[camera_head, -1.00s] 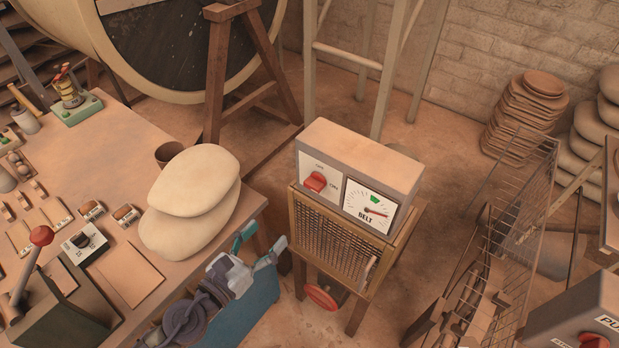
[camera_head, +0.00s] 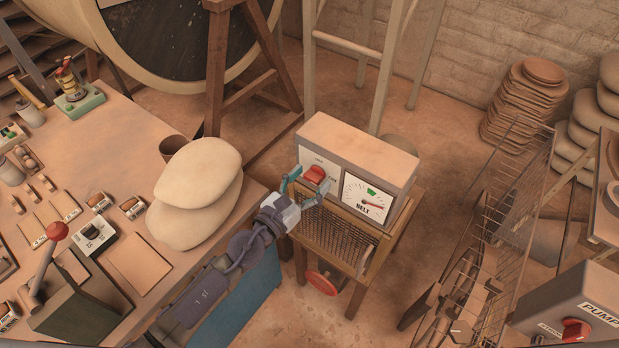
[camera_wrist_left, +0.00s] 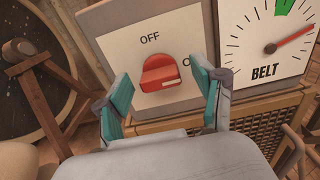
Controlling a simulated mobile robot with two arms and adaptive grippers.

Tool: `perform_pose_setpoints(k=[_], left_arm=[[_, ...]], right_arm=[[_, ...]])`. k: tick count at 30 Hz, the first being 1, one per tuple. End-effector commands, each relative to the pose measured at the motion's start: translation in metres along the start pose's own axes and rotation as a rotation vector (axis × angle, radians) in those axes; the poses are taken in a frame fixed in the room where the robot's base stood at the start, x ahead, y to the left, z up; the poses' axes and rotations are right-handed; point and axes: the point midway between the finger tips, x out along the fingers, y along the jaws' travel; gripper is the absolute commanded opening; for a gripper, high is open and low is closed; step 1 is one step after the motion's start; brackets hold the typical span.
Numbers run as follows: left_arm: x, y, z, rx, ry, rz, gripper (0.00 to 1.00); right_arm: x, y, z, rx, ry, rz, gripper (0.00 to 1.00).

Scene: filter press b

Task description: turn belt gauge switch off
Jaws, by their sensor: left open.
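The belt gauge box (camera_head: 349,143) stands on a wooden stand with a woven front. Its red switch knob (camera_head: 313,175) is on the left of its face, beside the white dial (camera_head: 366,200) marked BELT. In the left wrist view the red knob (camera_wrist_left: 162,73) sits below the word OFF, with another label to its right partly hidden by a finger. The dial needle points to the upper right there. My left gripper (camera_head: 307,187) is open at the switch, its teal fingertips on either side of the knob in the picture; contact is not clear. My right gripper is out of view.
A workbench (camera_head: 136,265) with pale stacked sacks (camera_head: 194,190) and small switches lies to the left. A wire rack (camera_head: 505,200) and a box marked PUMP (camera_head: 580,300) stand to the right. A red handwheel (camera_head: 322,283) is under the stand.

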Motion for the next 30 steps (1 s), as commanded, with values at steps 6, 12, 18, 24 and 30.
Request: perform_pose_setpoints(k=[6,12,18,24,30], left_arm=[[0.0028,0.0001,-0.0004,0.0,0.001,0.0,0.69],[0.0026,0.0002,-0.0002,0.0,0.001,0.0,0.52],[0.0025,0.0002,-0.0002,0.0,0.0,0.001,0.19],[0.0024,0.0003,-0.0002,-0.004,0.001,0.001,0.09],[0.0024,0.0005,-0.0002,-0.05,0.001,0.0,0.09]], right_arm=[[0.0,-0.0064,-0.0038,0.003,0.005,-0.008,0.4],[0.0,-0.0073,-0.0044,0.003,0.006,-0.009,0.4],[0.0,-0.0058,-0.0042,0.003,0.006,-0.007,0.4],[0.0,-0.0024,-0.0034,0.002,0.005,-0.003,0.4],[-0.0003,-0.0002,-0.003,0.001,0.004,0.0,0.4]])
